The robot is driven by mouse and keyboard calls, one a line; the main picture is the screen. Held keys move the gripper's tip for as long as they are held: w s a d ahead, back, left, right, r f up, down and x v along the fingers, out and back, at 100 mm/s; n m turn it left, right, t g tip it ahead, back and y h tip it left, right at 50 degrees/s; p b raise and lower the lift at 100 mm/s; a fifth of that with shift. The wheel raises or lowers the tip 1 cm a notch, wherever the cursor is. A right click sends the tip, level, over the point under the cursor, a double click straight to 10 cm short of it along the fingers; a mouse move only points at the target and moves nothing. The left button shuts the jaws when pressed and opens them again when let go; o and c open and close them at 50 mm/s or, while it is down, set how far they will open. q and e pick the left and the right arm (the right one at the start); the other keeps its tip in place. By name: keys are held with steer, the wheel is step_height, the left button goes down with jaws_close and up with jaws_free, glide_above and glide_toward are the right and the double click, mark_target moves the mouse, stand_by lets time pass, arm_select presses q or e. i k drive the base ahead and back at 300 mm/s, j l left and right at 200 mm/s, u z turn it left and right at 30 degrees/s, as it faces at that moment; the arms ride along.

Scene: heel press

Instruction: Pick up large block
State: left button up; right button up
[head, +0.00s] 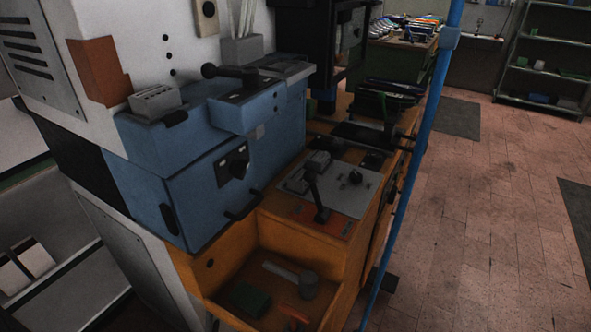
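I cannot tell for sure which thing is the large block. A light grey block with slots in its top (155,101) sits on the blue machine (190,195). A dark green block (250,299) lies in the open orange tray (335,258) at the bottom centre. Whitish blocks (34,259) lie on a grey shelf at the far left. Neither of my grippers is in view.
In the tray are also a grey hammer-like tool (306,284) and an orange-red item (294,314). A lever (315,198) stands on the panel above the tray. A blue pole (413,168) rises at its right. The tiled floor (490,225) beyond is mostly clear.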

mark_target(319, 160)
steer(key=i+l+u, duration=0.15)
steer(key=l+u, duration=0.15)
steer(key=i+l+u, duration=0.25)
steer(key=l, duration=0.2)
steer(key=l+u, duration=0.55)
steer(key=l, duration=0.25)
